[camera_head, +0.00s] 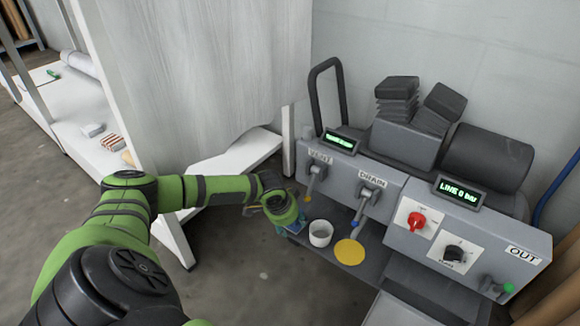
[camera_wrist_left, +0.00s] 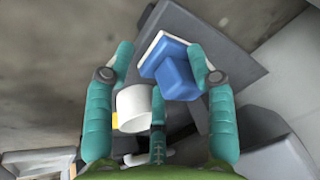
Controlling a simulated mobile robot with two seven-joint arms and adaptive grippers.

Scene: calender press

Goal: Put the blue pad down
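My left gripper (camera_head: 285,214) is low over the left end of the press's dark shelf (camera_head: 318,262). In the left wrist view its teal fingers (camera_wrist_left: 162,62) are spread. The blue pad (camera_wrist_left: 177,78), a blue block on a flat base with a white edge, lies between the fingertips. A gap shows between the pad and the left finger; the right fingertip overlaps the pad's edge, and I cannot tell if it touches. The pad appears to rest on the grey shelf surface. In the head view the gripper mostly hides it. My right gripper is not in view.
A white cup (camera_head: 320,233) stands right of my gripper, with a yellow disc (camera_head: 349,252) beyond it. The VENT lever (camera_head: 315,177) and DRAIN lever (camera_head: 364,204) hang close above the shelf. A white panel (camera_head: 200,80) rises behind my arm.

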